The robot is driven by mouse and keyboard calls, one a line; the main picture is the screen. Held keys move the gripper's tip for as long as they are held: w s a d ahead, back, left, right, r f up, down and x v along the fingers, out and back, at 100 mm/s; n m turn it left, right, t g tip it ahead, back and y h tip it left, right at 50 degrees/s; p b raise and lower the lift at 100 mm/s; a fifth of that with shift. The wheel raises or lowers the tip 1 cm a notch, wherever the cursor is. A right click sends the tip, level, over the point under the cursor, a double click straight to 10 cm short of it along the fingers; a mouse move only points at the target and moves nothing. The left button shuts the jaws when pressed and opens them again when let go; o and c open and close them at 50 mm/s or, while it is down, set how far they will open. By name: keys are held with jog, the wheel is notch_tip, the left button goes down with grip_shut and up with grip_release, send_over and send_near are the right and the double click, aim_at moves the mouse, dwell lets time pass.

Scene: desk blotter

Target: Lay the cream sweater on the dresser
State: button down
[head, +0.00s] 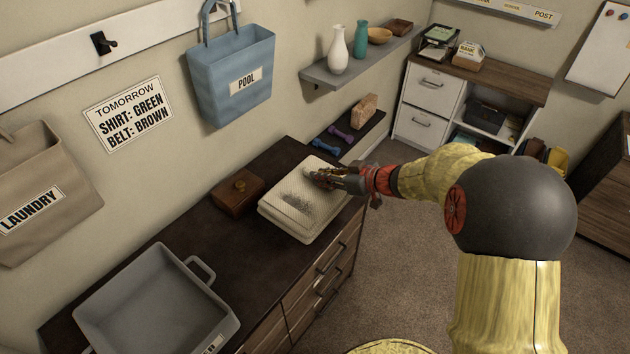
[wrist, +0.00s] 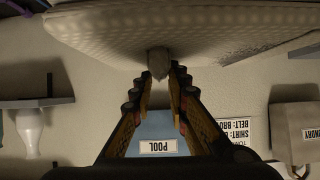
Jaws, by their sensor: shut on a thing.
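The cream sweater (head: 290,218) is a folded, textured bundle over the right part of the dark dresser top (head: 190,235). It lies flat, close to the dresser's front edge. Whether it rests fully on the wood or hangs just above it, I cannot tell. My gripper (head: 318,180) reaches in from the right and is at the sweater's far right part. In the upside-down wrist view, my gripper's fingertips (wrist: 160,76) are shut on a small pinched bit of the cream sweater (wrist: 200,28). The sweater's underside is hidden.
A small wooden box (head: 238,194) sits just left of the sweater. A grey handled bin (head: 205,325) stands on the dresser's near left. Dumbbells (head: 326,144) lie on a low dark surface beyond. A blue POOL bag (head: 232,95) hangs on the wall above. Bare dresser top lies between box and bin.

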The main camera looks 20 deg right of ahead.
jog(key=w, duration=0.1)
jog(key=w+f, duration=0.1)
jog(key=w, duration=0.1)
jog(key=w+f, duration=0.1)
jog(key=shift+w+d, duration=0.15)
jog(key=shift+d, duration=0.1)
jog(key=w+f, duration=0.1)
jog(key=w+f+b, duration=0.1)
jog(key=w+f, duration=0.2)
jog(key=f, duration=0.1)
jog(key=shift+w+d, duration=0.15)
jog(key=shift+d, duration=0.15)
jog(key=shift+w+f, duration=0.15)
jog(key=shift+f, duration=0.15)
jog(key=shift+f+b, duration=0.55)
jog(key=shift+f, duration=0.9)
jog(key=shift+f, duration=0.15)
jog(key=c, duration=2.2)
grip_release()
jog(key=shift+f, duration=0.1)
jog(key=o, duration=0.5)
jog(key=shift+c, duration=0.2)
